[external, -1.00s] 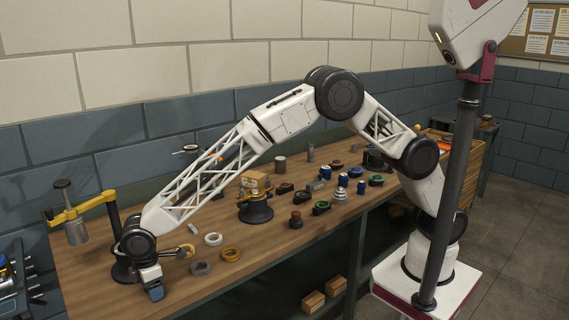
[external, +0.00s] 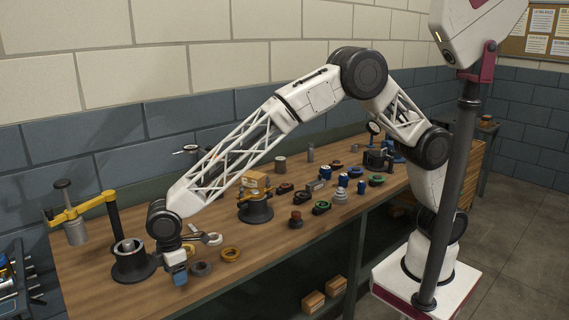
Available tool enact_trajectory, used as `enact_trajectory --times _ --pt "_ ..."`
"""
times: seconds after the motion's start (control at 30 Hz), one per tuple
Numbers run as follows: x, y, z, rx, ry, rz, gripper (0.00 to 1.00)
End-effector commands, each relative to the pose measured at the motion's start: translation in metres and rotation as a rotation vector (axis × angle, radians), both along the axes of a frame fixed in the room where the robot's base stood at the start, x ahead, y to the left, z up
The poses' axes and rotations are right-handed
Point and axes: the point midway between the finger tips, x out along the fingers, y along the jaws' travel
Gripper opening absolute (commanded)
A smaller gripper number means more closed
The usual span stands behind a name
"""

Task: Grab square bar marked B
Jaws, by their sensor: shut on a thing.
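My gripper (external: 179,275) points down low over the left front of the bench, beside a grey ring. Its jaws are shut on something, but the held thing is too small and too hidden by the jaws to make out. I cannot pick out the square bar marked B for certain, and no letter is readable in this view. A slim grey upright piece (external: 310,153) stands towards the back of the bench, well away from my gripper; I cannot tell whether it is square.
A dark round holder (external: 133,269) with a silver core stands left of my gripper, below a yellow-armed press (external: 80,210). A black stand (external: 256,211) and several small parts fill the middle.

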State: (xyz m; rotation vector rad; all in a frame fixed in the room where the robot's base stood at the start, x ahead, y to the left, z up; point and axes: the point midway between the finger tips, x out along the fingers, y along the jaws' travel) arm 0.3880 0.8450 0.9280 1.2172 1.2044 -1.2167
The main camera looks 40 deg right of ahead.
Motion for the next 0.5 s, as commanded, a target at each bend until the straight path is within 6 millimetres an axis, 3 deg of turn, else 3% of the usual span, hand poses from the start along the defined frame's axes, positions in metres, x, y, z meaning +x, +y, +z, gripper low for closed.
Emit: enact_trajectory --times 0.5 --pt "-0.029 -0.063 0.007 0.0 0.0 0.0 0.37"
